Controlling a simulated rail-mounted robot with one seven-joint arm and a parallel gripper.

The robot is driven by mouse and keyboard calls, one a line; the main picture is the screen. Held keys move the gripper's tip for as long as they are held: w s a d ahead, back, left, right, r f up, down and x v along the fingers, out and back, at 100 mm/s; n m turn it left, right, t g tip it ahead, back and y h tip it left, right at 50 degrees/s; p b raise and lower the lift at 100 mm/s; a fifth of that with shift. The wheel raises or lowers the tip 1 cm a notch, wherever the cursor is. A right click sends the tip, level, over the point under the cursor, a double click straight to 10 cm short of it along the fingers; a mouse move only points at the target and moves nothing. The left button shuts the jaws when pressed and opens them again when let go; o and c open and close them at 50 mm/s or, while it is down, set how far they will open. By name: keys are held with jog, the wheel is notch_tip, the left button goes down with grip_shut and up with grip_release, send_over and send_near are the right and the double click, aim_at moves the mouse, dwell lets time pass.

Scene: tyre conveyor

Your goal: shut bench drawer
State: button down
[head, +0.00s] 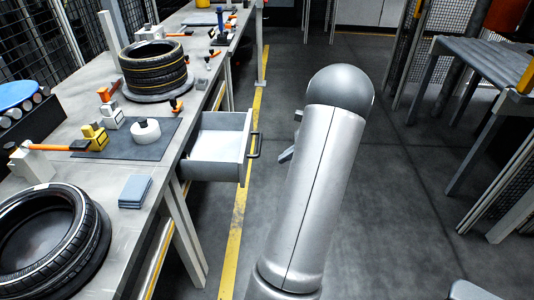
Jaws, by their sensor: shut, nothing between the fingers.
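The bench drawer (216,165) is pulled out from the right side of the workbench (137,195). It is light grey, looks empty inside, and has a dark handle (255,146) on its front. My gripper (287,154) is partly hidden behind my arm. Its visible part is to the right of the handle, with a gap of floor between them in the picture. It is shut and holds nothing that I can see.
On the bench are a tyre stack (154,72), a large tyre (45,240), a dark mat (150,148) with tools, and blue pads (134,191). A grey table (470,60) stands at the right. The floor (390,200) between is clear, with a yellow line (240,200) along the bench.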

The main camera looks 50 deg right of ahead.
aim_at(244, 177)
jog(key=shift+w+a+r+b+x, duration=0.1)
jog(key=shift+w+a+r+x, duration=0.2)
jog(key=shift+x, duration=1.75)
jog(key=shift+w+a+r+b+x, duration=0.2)
jog(key=shift+r+x, duration=0.15)
jog(key=shift+x, duration=1.7)
jog(key=shift+w+a+r+b+x, duration=0.1)
jog(key=shift+w+a+r+x, duration=0.2)
jog(key=shift+x, duration=1.75)
